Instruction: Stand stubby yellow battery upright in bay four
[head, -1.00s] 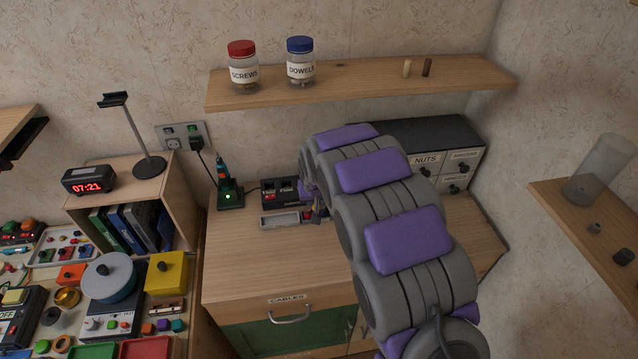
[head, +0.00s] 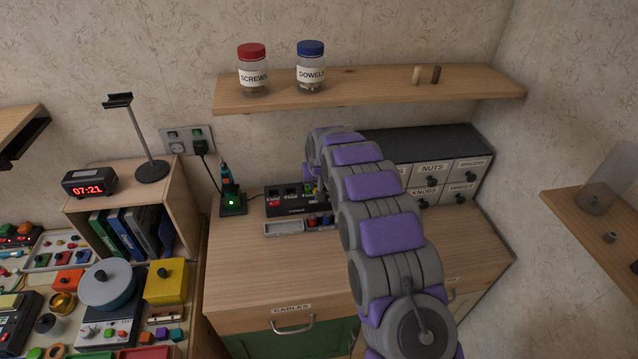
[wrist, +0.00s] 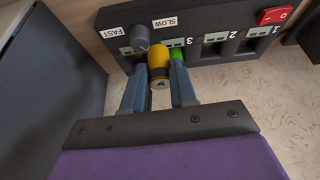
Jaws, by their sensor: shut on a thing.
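The stubby yellow battery (wrist: 159,62) is between the fingers of my gripper (wrist: 159,92) in the wrist view, gripped near its lower end. It is in front of the black charger (wrist: 205,58), beside the grey knob. It covers the place where bay four would show, so I cannot tell whether it touches the bay. A green battery (wrist: 178,56) is right beside it, near the mark 3. In the head view the charger (head: 283,207) stands at the back of the bench; my arm hides the gripper and the yellow battery.
A grey tray (head: 284,228) with several small coloured pieces lies in front of the charger. A screwdriver on a lit stand (head: 231,202) is left of it. Labelled drawers (head: 432,172) stand to the right. A shelf (head: 370,85) hangs above. The front bench top is clear.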

